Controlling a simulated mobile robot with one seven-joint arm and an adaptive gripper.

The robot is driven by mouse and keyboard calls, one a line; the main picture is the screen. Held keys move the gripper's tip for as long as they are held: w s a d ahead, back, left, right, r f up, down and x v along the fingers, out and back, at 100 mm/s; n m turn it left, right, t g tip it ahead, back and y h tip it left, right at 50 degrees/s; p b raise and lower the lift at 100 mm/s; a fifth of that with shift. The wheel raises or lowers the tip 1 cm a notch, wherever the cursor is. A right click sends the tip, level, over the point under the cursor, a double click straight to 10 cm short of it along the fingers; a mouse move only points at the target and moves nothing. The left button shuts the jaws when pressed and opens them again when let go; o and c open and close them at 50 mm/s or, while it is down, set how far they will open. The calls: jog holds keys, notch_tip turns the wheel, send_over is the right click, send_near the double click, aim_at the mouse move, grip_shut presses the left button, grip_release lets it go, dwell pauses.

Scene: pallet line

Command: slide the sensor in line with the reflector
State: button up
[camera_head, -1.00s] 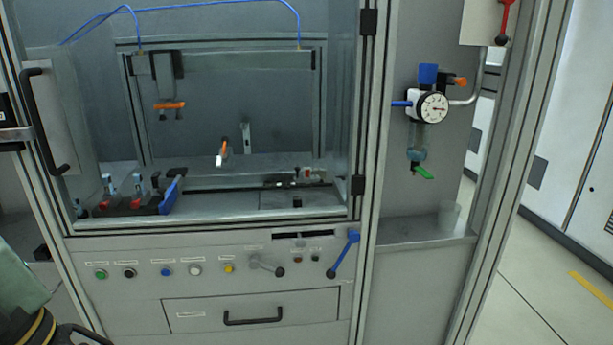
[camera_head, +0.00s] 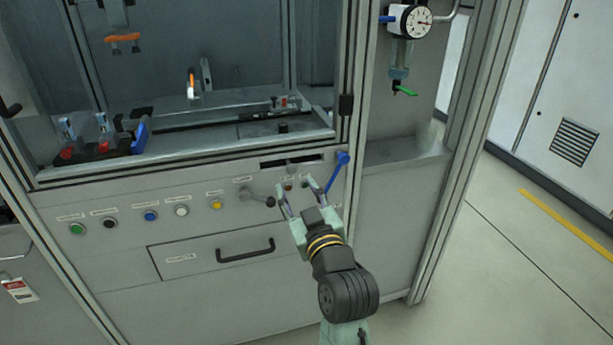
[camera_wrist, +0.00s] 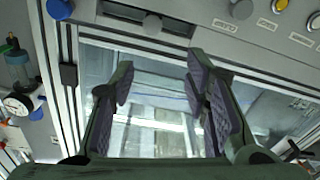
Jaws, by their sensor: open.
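I cannot tell for certain which parts are the sensor and the reflector. A small orange and white piece (camera_head: 192,86) stands upright inside the cabinet, beside a grey upright bracket (camera_head: 207,78). A dark rail (camera_head: 240,118) runs across the cabinet floor, with small fittings (camera_head: 284,103), one red, near its right end. My gripper (camera_head: 298,190) is open and empty in front of the lower control panel, below the slot (camera_head: 291,162) and beside the blue lever (camera_head: 338,172). In the wrist view my spread fingers (camera_wrist: 160,75) have nothing between them.
A black fixture with red parts (camera_head: 95,148) sits at the cabinet's left. An orange-ended part (camera_head: 123,38) hangs above. Panel buttons (camera_head: 151,216), a grey lever (camera_head: 255,197) and a drawer handle (camera_head: 245,250) are near my arm. A dial gauge (camera_head: 411,21) is at right.

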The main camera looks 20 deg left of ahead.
aim_at(292, 170)
jog(key=shift+h, duration=0.3)
jog(key=p+x, duration=0.1)
jog(key=x, duration=0.2)
jog(key=f+x, duration=0.1)
jog(key=x, duration=0.3)
jog(key=d+f+p+x, duration=0.1)
jog(key=x, duration=0.2)
jog(key=shift+w+p, duration=0.35)
jog(key=shift+w, duration=0.15)
jog(key=shift+c, duration=0.4)
grip_shut()
